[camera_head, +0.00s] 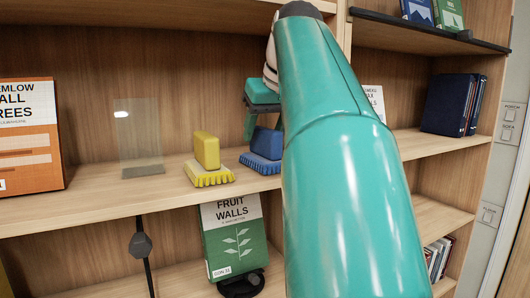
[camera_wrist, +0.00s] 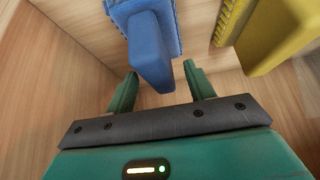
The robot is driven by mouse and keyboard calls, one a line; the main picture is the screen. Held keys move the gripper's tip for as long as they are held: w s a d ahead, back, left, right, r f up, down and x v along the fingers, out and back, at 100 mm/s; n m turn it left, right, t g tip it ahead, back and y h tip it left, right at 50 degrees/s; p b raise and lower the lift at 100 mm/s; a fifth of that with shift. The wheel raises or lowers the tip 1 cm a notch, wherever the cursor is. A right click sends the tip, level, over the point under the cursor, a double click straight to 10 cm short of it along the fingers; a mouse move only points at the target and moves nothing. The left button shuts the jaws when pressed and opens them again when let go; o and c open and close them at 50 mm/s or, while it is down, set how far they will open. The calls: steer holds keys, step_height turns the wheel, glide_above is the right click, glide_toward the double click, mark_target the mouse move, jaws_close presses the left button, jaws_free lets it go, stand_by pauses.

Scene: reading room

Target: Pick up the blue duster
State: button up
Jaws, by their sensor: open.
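The blue duster (camera_head: 264,148) stands on the middle wooden shelf in the head view, with a block-shaped handle above a bristled base. It also shows in the wrist view (camera_wrist: 150,50), its handle end pointing down between the fingertips. My gripper (camera_wrist: 160,82) is open and empty, its two green fingers on either side of the handle's end in that picture. I cannot tell whether they touch it. In the head view my gripper (camera_head: 262,115) is at the duster, partly hidden by my arm, which also covers the duster's right side.
A yellow duster (camera_head: 207,152) stands close to the left of the blue one. A clear upright panel (camera_head: 139,135) and an orange book (camera_head: 28,138) are farther left. A white book (camera_head: 374,100) stands behind my arm. A green book (camera_head: 234,238) is on the shelf below.

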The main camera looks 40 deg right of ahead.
steer(key=shift+x, duration=1.2)
steer(key=c, duration=1.2)
steer(key=shift+o, duration=0.2)
steer(key=shift+a+r, duration=0.1)
steer(key=shift+r, duration=0.2)
steer(key=shift+r, duration=0.45)
steer(key=shift+s, duration=0.1)
steer(key=shift+s+a, duration=0.2)
steer(key=shift+s, duration=0.5)
